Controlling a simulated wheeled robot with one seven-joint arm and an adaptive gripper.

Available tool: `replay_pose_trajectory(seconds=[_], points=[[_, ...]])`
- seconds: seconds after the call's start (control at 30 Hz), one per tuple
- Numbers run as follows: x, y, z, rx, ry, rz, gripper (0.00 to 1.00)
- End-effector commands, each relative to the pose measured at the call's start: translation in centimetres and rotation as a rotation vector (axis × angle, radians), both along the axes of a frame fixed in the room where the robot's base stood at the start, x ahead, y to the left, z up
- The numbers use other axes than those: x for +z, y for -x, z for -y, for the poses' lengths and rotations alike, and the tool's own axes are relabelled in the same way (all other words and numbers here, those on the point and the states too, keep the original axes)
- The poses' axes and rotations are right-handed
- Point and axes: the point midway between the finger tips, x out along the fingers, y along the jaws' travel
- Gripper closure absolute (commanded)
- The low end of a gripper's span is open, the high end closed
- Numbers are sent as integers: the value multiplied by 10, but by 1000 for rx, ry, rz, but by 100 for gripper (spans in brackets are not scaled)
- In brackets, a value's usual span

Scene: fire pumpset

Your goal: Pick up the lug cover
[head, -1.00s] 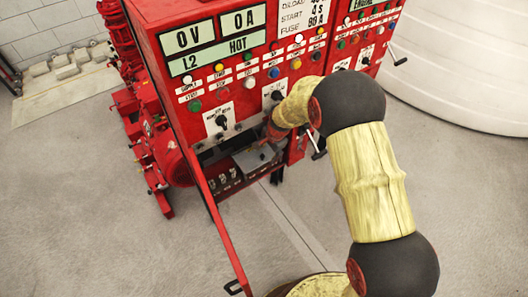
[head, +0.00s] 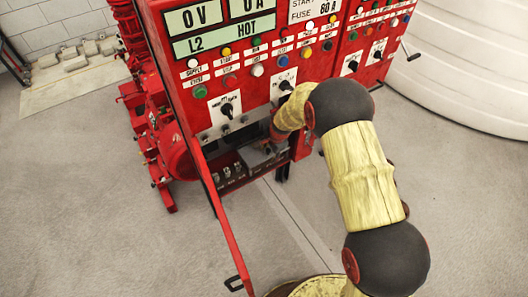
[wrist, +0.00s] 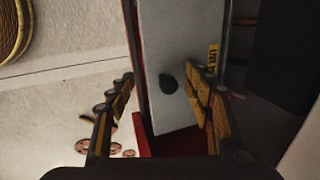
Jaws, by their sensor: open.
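The lug cover looks like a flat grey plate with a dark knob. In the wrist view the grey plate (wrist: 182,42) fills the middle, and its black knob (wrist: 168,84) lies between my fingers. In the head view a little of the grey cover (head: 257,157) shows in the opening low on the red cabinet, mostly hidden by my arm. My gripper (wrist: 165,92) is open, one finger on each side of the knob. The right finger overlaps the plate's right part in the picture; I cannot tell whether it touches.
The red pump control cabinet (head: 245,80) has buttons and rotary switches above the opening. Its red door (head: 227,235) swings out toward me on the left. Small terminals (head: 228,172) sit beside the cover. A yellow warning label (wrist: 212,58) borders the plate. Floor is clear around.

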Motion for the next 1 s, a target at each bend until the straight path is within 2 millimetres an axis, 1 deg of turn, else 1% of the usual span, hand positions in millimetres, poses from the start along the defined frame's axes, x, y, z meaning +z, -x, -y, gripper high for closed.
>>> replay_pose_trajectory(seconds=[0.2,1.0], points=[[1,-1,0,0,-1,1,49],[1,0,0,0,-1,1,95]])
